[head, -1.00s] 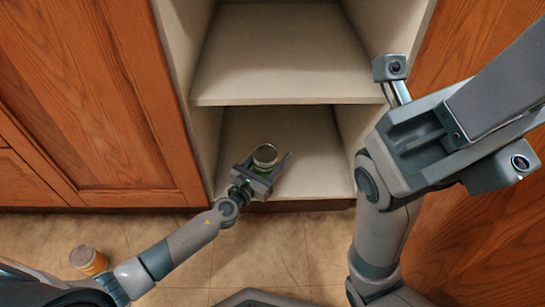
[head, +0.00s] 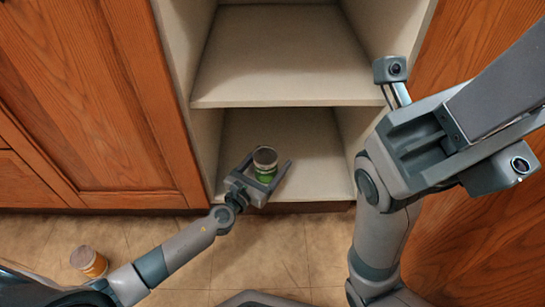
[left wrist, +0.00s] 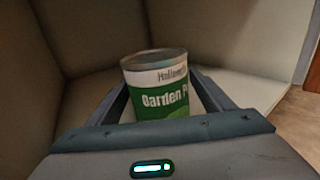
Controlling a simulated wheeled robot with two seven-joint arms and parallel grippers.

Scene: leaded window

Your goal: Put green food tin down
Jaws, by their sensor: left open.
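The green food tin (head: 265,165) stands upright on the lower shelf (head: 318,165) of the open cabinet. It has a grey metal top and a white and green label. In the left wrist view the tin (left wrist: 158,86) shows the words "Garden P...", the rest cut off from sight. My left gripper (head: 266,167) is open, with one finger on each side of the tin and a gap at the right finger. My right arm is at the right of the head view, but its fingertips cannot be made out.
An orange jar (head: 89,262) with a pale lid is on the tiled floor at the lower left. The upper shelf (head: 280,55) is empty. Wooden doors (head: 95,110) flank the cabinet. The lower shelf is clear around the tin.

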